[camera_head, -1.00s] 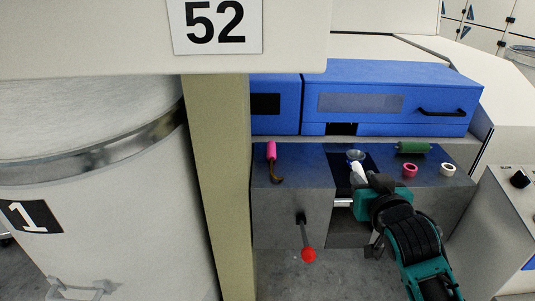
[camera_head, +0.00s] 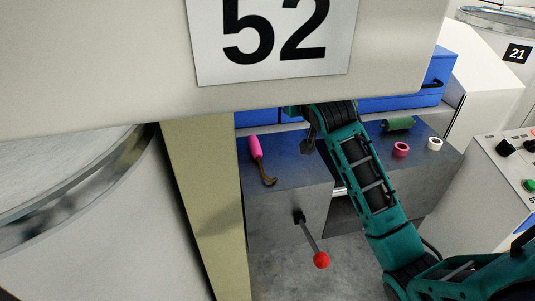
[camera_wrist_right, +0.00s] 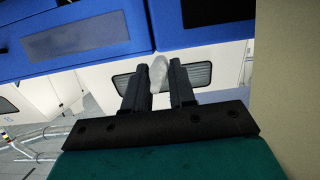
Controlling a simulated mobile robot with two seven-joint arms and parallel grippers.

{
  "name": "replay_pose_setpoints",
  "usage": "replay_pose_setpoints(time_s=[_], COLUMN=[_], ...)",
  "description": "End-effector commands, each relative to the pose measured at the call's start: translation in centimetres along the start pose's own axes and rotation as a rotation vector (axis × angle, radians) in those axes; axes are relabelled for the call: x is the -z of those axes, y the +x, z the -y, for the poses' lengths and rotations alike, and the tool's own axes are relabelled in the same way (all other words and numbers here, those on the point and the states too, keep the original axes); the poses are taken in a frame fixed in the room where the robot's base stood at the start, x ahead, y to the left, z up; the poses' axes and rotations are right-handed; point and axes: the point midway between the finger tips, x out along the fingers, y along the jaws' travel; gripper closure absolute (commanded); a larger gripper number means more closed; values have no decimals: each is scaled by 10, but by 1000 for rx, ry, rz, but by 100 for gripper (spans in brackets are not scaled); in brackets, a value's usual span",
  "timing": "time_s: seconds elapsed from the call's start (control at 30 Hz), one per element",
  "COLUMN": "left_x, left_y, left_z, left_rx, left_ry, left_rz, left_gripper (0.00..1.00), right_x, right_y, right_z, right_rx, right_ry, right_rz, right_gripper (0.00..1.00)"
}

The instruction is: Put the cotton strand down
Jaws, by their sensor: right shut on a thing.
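In the right wrist view a short white cotton strand (camera_wrist_right: 159,68) stands between the two dark fingers of my right gripper (camera_wrist_right: 157,76), which is shut on it. Behind it are a blue cover and a grey vent. In the head view my right arm reaches up and left over the dark metal worktop (camera_head: 290,165). The gripper end is mostly hidden behind the panel numbered 52 (camera_head: 275,40), and the strand cannot be seen there. My left gripper is in neither current view.
On the worktop lie a pink-handled hook (camera_head: 257,150), a green roller (camera_head: 398,124), a pink ring (camera_head: 401,149) and a white ring (camera_head: 434,144). A red-knobbed lever (camera_head: 321,260) sticks out in front. A beige post (camera_head: 200,200) and large can (camera_head: 80,235) stand left.

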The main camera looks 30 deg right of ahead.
Motion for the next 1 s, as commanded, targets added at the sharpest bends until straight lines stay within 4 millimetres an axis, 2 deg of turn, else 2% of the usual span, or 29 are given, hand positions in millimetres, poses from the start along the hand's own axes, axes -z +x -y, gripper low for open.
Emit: replay_pose_setpoints(time_s=[0.5, 0.6, 0.77, 1.0], left_x=[-12, -13, -15, -21], left_y=[4, 5, 6, 10], left_z=[-2, -2, -2, -2], left_rx=[-3, -3, -3, -3], left_ry=[-2, -2, -2, -2], left_rz=[8, 8, 8, 7], left_gripper=[57, 57, 57, 57], right_x=[-123, -138, -149, -183], right_y=[38, 43, 47, 57], right_z=[1, 1, 1, 1], right_rx=[0, 0, 0, -1], right_ry=[0, 0, 0, 0], right_rz=[6, 4, 2, 4], right_gripper=[100, 100, 100, 100])
